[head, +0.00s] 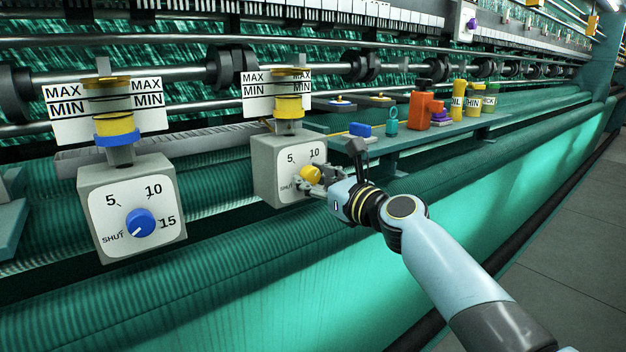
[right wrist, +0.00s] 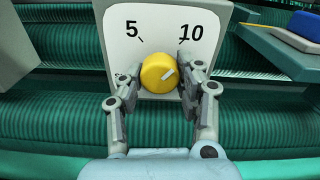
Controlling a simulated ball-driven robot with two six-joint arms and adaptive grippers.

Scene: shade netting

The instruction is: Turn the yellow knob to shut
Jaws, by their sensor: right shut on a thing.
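The yellow knob (head: 311,175) sits on the front of the grey box (head: 262,174) at the middle. My right gripper (head: 314,178) is shut on the knob, one finger at each side; both fingers show in the right wrist view (right wrist: 159,80). In the head view the SHUT label (head: 287,188) shows at the dial's lower left. The dial's right edge is hidden by the gripper. My left gripper is out of view.
A similar box with a blue knob (head: 140,222) stands to the left. A teal shelf (head: 420,147) at right holds an orange object (head: 424,110), a blue block (head: 360,130) and several bottles. Green netting rolls (head: 220,265) run below.

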